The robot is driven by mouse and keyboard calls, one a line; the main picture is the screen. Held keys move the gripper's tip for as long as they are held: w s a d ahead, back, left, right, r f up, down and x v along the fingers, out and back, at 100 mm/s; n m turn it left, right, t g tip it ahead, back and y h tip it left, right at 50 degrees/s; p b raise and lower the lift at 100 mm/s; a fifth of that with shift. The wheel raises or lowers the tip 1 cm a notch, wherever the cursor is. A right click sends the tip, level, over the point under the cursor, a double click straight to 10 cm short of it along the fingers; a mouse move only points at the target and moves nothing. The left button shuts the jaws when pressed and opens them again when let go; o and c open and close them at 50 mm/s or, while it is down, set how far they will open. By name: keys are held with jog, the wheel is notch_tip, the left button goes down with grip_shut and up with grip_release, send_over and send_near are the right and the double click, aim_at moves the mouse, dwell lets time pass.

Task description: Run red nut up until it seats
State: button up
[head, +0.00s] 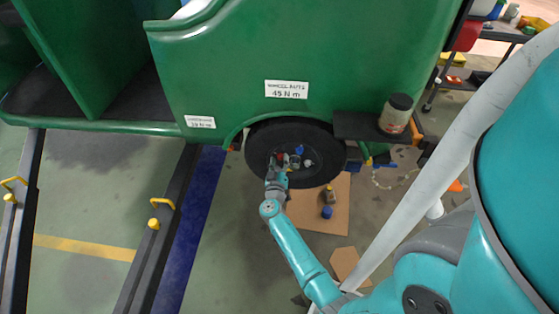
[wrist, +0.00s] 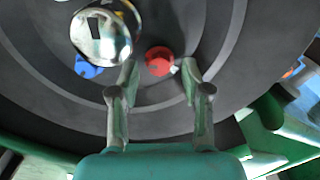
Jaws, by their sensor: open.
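The black wheel (head: 325,150) of the green rickshaw is mounted under its body, and my gripper (head: 279,164) is at its face. In the wrist view the red nut (wrist: 158,60) sits on the wheel face (wrist: 235,40), just beyond and between my fingertips (wrist: 159,72). My gripper is open, with a gap showing on either side of the nut. I cannot tell whether the nut touches the wheel plate; its back is hidden. A shiny domed hub (wrist: 100,35) is left of it, and a blue nut (wrist: 88,68) shows below the hub.
A dark shelf (head: 355,126) with a lidded jar (head: 396,113) juts out right of the wheel. A pale post (head: 440,150) crosses on the right. Lift rails (head: 155,240) stand left.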

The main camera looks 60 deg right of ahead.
jog(key=shift+w+d, duration=0.15)
jog(key=shift+d, duration=0.2)
grip_shut()
jog(key=shift+m, duration=0.3)
